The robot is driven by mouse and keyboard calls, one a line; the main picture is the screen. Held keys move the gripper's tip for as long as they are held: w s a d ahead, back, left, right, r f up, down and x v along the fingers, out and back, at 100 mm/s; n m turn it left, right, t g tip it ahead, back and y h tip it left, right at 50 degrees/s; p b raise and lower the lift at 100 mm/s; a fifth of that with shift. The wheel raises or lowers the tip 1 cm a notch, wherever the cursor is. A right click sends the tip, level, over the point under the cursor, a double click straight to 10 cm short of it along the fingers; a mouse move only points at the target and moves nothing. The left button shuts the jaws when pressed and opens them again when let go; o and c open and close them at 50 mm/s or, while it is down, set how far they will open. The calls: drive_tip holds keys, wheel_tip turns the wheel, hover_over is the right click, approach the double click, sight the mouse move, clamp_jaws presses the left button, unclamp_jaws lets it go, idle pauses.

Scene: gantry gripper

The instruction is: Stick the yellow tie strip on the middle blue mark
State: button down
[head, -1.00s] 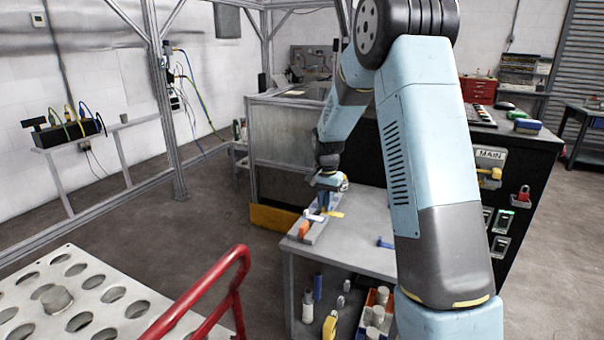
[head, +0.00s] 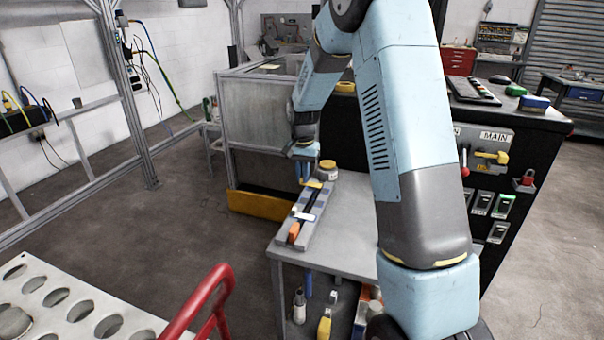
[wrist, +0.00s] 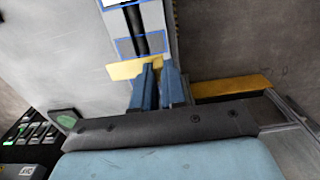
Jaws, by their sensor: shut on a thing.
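My gripper (head: 304,181) has blue fingers shut on the yellow tie strip (head: 316,184), at the far end of a grey rail (head: 310,229) on the bench. In the wrist view, the strip (wrist: 122,70) sticks out left from my fingertips (wrist: 158,72). A blue outlined mark (wrist: 122,47) lies just beyond the strip, crossed by a black cable (wrist: 134,20). Another blue outline (wrist: 112,6) shows at the top edge, with a white strip (wrist: 122,1) there. In the head view, the white strip (head: 303,215) lies across the rail. I cannot tell whether the yellow strip touches the rail.
An orange block (head: 294,232) sits at the rail's near end. The grey bench top (head: 345,235) is clear to the rail's right. A red handrail (head: 200,300) and a perforated plate (head: 75,305) are in the foreground.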

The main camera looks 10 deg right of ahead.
sight(303, 200)
drive_tip(key=shift+f, duration=3.3)
drive_tip(key=shift+s+f, duration=0.1)
drive_tip(key=shift+f, duration=0.05)
drive_tip(key=c, duration=0.6)
unclamp_jaws()
drive_tip(key=shift+r, duration=3.5)
